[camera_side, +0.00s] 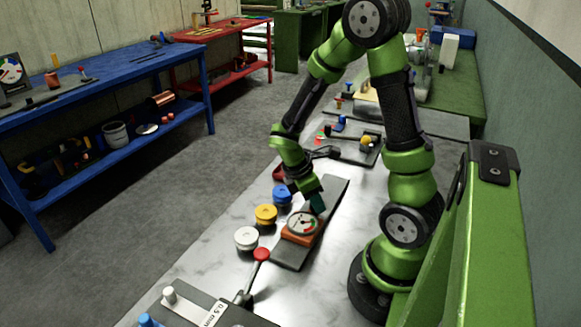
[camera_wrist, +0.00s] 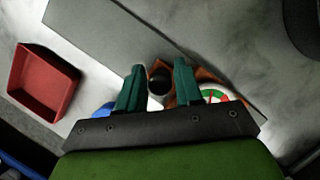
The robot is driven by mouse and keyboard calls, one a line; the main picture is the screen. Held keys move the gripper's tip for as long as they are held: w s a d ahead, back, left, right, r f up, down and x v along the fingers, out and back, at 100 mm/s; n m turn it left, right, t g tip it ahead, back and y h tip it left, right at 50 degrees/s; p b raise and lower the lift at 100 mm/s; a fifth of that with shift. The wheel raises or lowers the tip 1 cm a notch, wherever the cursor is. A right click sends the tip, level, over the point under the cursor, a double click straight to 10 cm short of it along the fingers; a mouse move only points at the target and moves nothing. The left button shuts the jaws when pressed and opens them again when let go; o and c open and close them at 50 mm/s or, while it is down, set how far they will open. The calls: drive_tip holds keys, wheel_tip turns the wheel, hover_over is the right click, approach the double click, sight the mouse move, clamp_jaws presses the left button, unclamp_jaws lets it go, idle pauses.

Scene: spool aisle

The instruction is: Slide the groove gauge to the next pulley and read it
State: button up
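The groove gauge (camera_side: 301,224), a round white dial on an orange base, rests on a long dark grey plate (camera_side: 290,257). Beside the plate stand a white pulley (camera_side: 246,238), a yellow pulley (camera_side: 266,214) and a blue pulley (camera_side: 282,195). The gauge lies nearest the yellow and white ones. My gripper (camera_side: 317,203) is low over the plate at the gauge's far end. In the wrist view its teal fingers (camera_wrist: 159,70) are apart, with a black knob (camera_wrist: 159,84) in the gap. The dial (camera_wrist: 222,95) is partly hidden by one finger. Contact with the knob is unclear.
A red tray (camera_wrist: 45,82) lies beyond the blue pulley. A red-knobbed lever (camera_side: 261,255) stands near the white pulley, and a "0.5 mm" label (camera_side: 213,314) is at the front. A board of small parts (camera_side: 352,143) sits behind. The plate's far part is clear.

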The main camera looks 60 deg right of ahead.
sight(301, 227)
clamp_jaws()
drive_tip(key=shift+a, duration=0.1)
drive_tip(key=a, duration=0.9)
drive_tip(key=shift+w+a, duration=0.1)
drive_tip(key=shift+a, duration=0.15)
unclamp_jaws()
drive_tip(key=shift+r, duration=0.15)
drive_tip(key=v, duration=1.6)
drive_tip(key=shift+r, duration=0.35)
